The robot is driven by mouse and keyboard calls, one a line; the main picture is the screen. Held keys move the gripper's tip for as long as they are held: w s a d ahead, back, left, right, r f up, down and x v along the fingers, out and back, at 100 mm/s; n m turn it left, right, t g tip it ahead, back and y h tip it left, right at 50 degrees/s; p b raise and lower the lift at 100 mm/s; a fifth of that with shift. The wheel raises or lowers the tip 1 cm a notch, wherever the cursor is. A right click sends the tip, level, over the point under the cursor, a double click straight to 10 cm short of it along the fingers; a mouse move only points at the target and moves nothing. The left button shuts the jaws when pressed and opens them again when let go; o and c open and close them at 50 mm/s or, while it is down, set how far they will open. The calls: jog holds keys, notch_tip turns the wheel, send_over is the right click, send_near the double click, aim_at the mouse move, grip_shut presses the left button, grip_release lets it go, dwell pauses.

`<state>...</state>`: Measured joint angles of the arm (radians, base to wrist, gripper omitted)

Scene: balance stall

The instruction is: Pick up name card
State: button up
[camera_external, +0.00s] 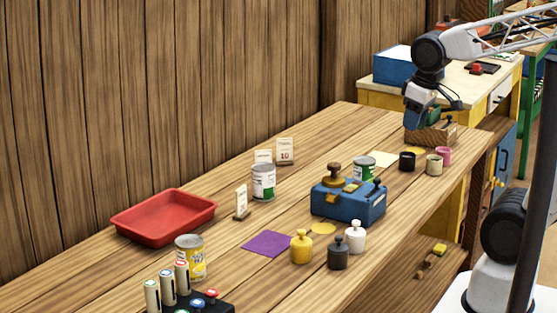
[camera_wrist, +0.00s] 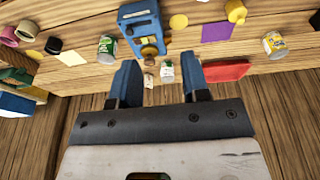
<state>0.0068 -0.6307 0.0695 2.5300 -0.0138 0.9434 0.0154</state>
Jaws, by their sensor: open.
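Small white standing cards are on the bench in the external view. One (camera_external: 242,200) stands on a wooden foot right of the red tray. Another, marked 10 (camera_external: 285,151), stands near the back wall, and a third (camera_external: 263,156) is partly hidden behind a can. I cannot tell which is the name card. In the wrist view a small pale card (camera_wrist: 149,79) shows between the fingers, far below. My gripper (camera_external: 421,116) is at the right end of the bench, near a wooden box. Its blue fingers (camera_wrist: 160,82) are apart and empty.
A red tray (camera_external: 161,220), a white-green can (camera_external: 263,183), a blue scale (camera_external: 349,203), several weights (camera_external: 301,248) and cups (camera_external: 407,161) stand on the bench. The wooden box (camera_external: 431,134) is close below my gripper. The plank wall borders the back.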

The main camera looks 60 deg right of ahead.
jog(key=w+f+n+g+h, duration=0.25)
jog(key=w+n, duration=0.25)
jog(key=w, duration=0.7)
jog(key=n+t+h, duration=0.2)
jog(key=n+h, duration=0.8)
jog(key=n, duration=0.5)
send_near(239, 189)
jog(key=x, duration=0.3)
jog(key=shift+s+d+r, duration=0.1)
jog(key=shift+s+d, duration=0.05)
jog(key=shift+s, duration=0.05)
jog(key=shift+x, duration=1.4)
jog(key=shift+x, duration=2.6)
